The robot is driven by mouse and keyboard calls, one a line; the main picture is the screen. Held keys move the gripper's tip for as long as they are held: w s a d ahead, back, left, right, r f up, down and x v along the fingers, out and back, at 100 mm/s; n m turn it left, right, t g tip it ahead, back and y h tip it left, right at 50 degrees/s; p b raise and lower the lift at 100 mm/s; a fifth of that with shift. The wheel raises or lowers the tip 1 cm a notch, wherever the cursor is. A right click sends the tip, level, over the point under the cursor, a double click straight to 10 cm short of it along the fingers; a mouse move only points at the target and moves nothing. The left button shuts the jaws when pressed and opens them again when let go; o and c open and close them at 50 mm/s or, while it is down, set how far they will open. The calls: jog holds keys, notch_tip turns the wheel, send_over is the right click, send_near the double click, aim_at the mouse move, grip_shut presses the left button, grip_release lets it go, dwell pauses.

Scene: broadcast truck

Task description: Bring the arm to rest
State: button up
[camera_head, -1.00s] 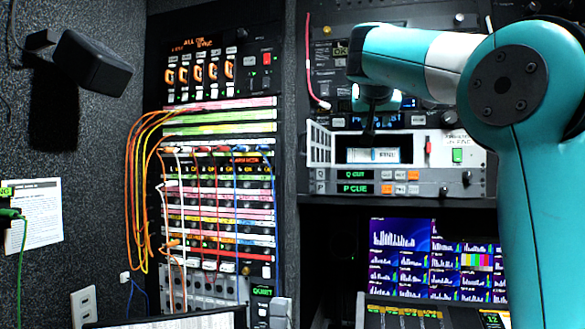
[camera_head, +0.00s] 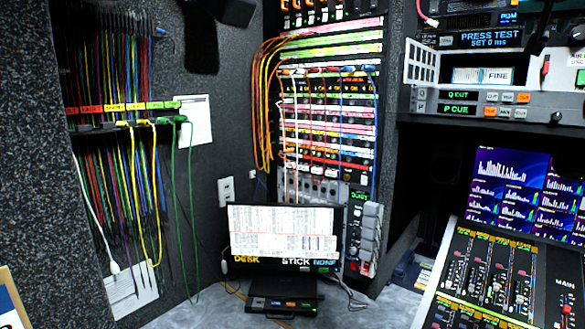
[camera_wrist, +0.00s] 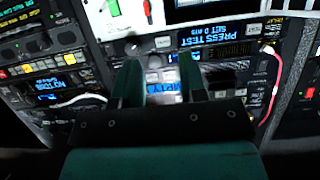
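My gripper (camera_wrist: 160,75) shows in the wrist view with its two dark teal fingers apart. It looks open, with nothing held between the fingers. Beyond the fingers is a rack panel with a blue label reading "EMPTY" (camera_wrist: 165,88) and a lit display reading "PRESS TEST" (camera_wrist: 222,34); whether the fingers touch the panel I cannot tell. The same display (camera_head: 492,38) is at the upper right in the head view. The teal arm is not clearly visible in the head view.
A patch rack (camera_head: 330,105) with coloured cables stands in the middle of the head view. A screen (camera_head: 285,228) stands before it. Hanging cables (camera_head: 105,60) line the left wall. A mixing desk (camera_head: 500,285) is at lower right.

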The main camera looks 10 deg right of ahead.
jog(key=a+f+n+y+b, duration=0.3)
jog(key=a+f+n+y, duration=0.65)
jog(key=a+f, duration=1.5)
jog(key=s+a+f+n+g+y+b, duration=0.1)
jog(key=s+a+f+n+g+y, duration=0.1)
jog(key=s+a+f, duration=0.6)
jog(key=s+a+f+n+g+y+b, duration=0.1)
jog(key=s+a+f+n+g+y, duration=0.2)
jog(key=s+f, duration=0.8)
jog(key=s+a+n+g, duration=0.2)
jog(key=s+a+g, duration=0.1)
jog(key=a, duration=0.1)
jog(key=shift+s+a+f+g, duration=0.35)
jog(key=shift+s+a+g, duration=0.05)
jog(key=shift+n, duration=0.25)
jog(key=shift+o, duration=0.3)
jog(key=shift+w+d, duration=0.1)
